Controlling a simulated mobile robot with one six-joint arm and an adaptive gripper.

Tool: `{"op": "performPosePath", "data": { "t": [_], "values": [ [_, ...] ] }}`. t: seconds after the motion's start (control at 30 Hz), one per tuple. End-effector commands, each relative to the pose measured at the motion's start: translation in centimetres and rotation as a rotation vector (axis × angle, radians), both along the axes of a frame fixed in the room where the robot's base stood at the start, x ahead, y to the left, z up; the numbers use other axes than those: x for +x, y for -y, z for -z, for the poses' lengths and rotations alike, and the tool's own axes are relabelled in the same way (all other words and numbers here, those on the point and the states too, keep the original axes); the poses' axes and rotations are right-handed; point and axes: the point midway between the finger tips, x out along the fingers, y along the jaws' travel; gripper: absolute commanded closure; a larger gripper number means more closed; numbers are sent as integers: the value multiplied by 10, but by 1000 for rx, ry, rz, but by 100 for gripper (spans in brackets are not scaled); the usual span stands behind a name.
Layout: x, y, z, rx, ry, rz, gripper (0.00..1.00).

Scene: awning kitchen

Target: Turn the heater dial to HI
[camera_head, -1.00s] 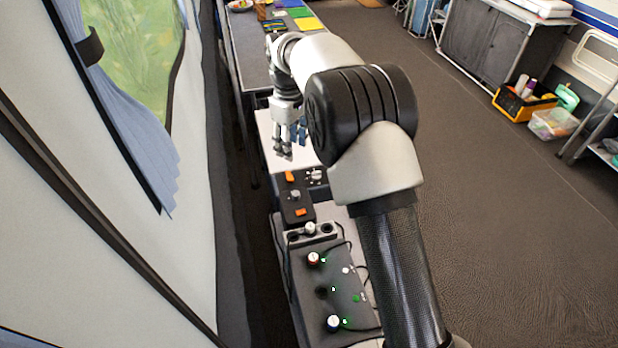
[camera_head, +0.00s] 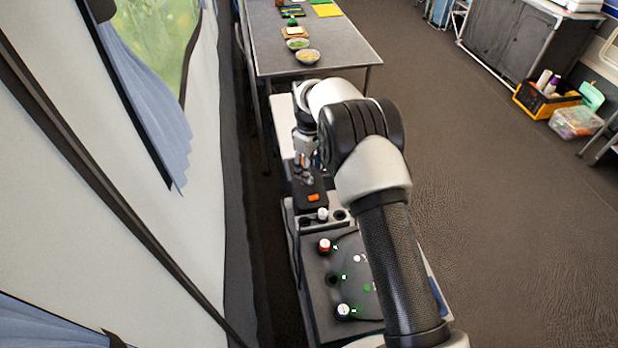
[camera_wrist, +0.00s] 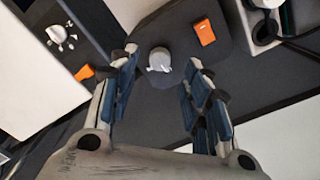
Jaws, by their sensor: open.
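A small grey knob (camera_wrist: 159,60) with a short pointer sits on a dark panel (camera_wrist: 160,22) in the wrist view. My gripper (camera_wrist: 162,56) is open, its blue-padded fingers pointing at the panel on either side of the knob. I cannot tell if they touch it. A second, pale dial (camera_wrist: 60,35) with white marks is on a dark face at upper left, outside the fingers. I cannot read any HI label or tell which dial is the heater's. In the head view my gripper (camera_head: 303,172) is low over the black panel (camera_head: 311,185) and covers its knob.
An orange switch (camera_wrist: 204,32) sits right of the knob, and an orange part (camera_wrist: 84,73) lies left of the fingers. A nearer console holds a red-sided knob (camera_head: 324,246) and a white knob (camera_head: 343,310). A grey table (camera_head: 320,45) stands beyond; open floor lies right.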

Motion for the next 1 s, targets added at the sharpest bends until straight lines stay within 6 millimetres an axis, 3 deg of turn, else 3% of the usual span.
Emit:
{"op": "performPosePath", "data": {
  "t": [0.1,0.23,0.63,1.0],
  "values": [
    [0,0,21,0,-1,0,56],
    [0,0,33,0,1,0,56],
    [0,0,39,0,1,0,57],
    [0,0,39,0,1,0,82]
  ]
}}
